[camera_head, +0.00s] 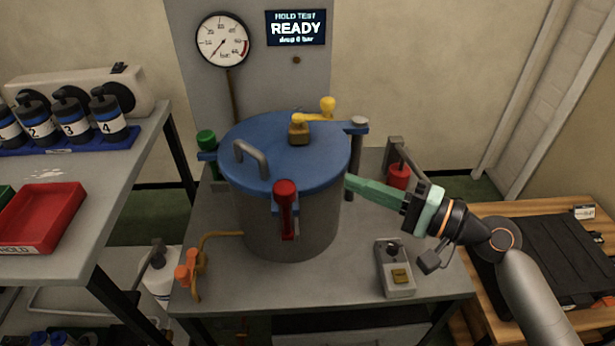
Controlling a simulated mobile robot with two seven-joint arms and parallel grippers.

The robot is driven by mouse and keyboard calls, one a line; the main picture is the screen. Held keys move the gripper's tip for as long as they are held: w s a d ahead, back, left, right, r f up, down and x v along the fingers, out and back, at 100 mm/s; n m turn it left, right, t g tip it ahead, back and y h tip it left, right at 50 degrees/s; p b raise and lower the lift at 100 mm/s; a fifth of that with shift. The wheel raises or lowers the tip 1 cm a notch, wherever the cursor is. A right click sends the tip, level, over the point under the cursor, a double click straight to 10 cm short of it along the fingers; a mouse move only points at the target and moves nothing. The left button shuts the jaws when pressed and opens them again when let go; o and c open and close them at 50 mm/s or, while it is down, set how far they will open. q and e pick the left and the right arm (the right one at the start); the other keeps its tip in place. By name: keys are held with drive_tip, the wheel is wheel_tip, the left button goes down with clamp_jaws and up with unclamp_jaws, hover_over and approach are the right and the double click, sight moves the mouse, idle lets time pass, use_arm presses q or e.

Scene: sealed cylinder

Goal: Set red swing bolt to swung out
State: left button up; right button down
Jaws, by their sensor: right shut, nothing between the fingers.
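The red swing bolt (286,207) is at the front of the grey cylinder (255,225), by a blue lug on the rim of the blue lid (240,140). It stands about upright against the cylinder wall, its thick red head at lug height. My right gripper (349,182) comes in from the right with green fingers pointing left. It is shut and empty, with its tips by the cylinder's right side, to the right of the red bolt and apart from it. My left gripper is not in view.
The lid carries a grey handle (251,157) and a yellow lever (313,117). A green knob (206,140) is at its left. A red-topped fixture (398,175) stands behind my right gripper. A switch box (395,269) and orange valve (188,270) stand on the grey table (320,283).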

sight(305, 185)
drive_tip(key=p+x, duration=0.1)
drive_tip(key=x, duration=0.9)
drive_tip(key=shift+a+r, duration=0.1)
drive_tip(key=shift+s+a, duration=0.25)
drive_tip(key=shift+s, duration=0.95)
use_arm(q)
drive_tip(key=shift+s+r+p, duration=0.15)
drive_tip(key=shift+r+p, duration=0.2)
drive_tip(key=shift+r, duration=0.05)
use_arm(e)
drive_tip(key=shift+s+a, duration=0.15)
drive_tip(key=shift+s, duration=0.6)
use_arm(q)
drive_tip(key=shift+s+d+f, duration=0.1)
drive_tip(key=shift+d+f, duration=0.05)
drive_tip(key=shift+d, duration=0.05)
use_arm(e)
drive_tip(key=shift+s, duration=0.1)
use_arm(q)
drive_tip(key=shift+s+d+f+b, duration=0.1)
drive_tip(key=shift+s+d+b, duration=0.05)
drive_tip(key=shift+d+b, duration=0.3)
use_arm(e)
drive_tip(key=shift+s, duration=0.2)
